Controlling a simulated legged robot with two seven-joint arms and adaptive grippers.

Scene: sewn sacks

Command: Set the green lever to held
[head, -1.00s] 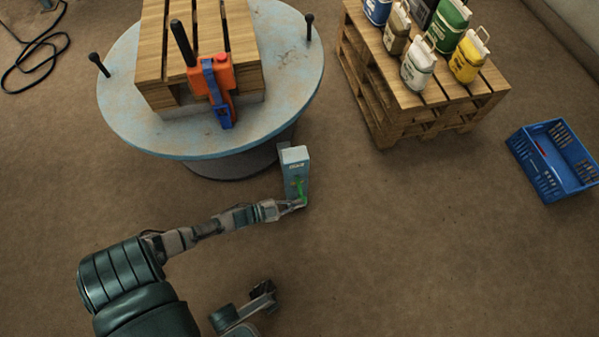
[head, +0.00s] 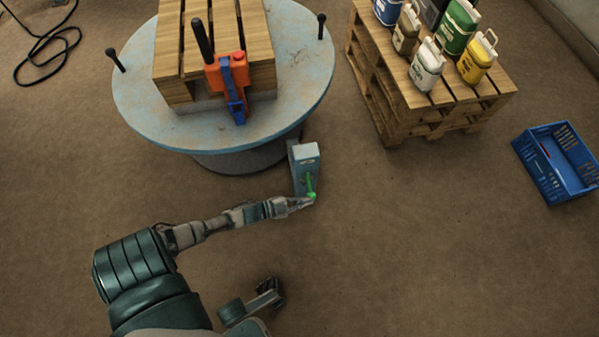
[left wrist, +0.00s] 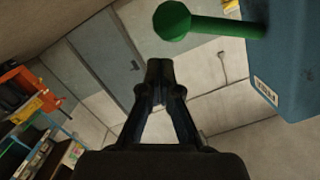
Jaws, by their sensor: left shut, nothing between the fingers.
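The green lever (head: 311,186) is on the front of a grey-blue box on a post (head: 305,165). In the head view it slants down and ends in a round knob. The left wrist view shows the lever's knob (left wrist: 172,20) and its rod running to the box (left wrist: 285,60). My left gripper (head: 308,203) is at the knob in the head view. In the left wrist view its fingertips (left wrist: 159,70) are together, with nothing between them, and the knob appears just beyond them. I cannot tell whether they touch. My right gripper (head: 270,290) is low in the head view, its fingers unclear.
A round turntable (head: 300,70) with a wooden pallet (head: 172,60) and an orange-blue tool (head: 228,80) stands behind the box. A blue crate (head: 540,175) lies at the right.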

